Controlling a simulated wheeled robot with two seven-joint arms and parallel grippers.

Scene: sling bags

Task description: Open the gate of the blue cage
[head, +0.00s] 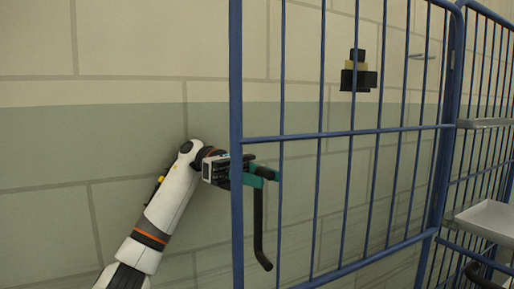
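The blue cage's gate (350,132) is a panel of blue tubes and thin upright bars. Its thick left post (237,90) stands upright, with wall visible to its left. My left gripper (268,173), with teal and black parts, is level with the middle crossbar, at the left post. It appears to be behind the post, partly covered by it. The gap between its fingertips is not clear. A black bent rod (259,225) hangs down just below the gripper; I cannot tell whether the gripper touches it. My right gripper cannot be made out.
The cage's side panel (490,60) and a grey shelf (490,219) are at the right. A dark and tan fixture (358,75) shows through the bars. A black curved piece (480,276) is at the lower right. The tiled wall fills the background.

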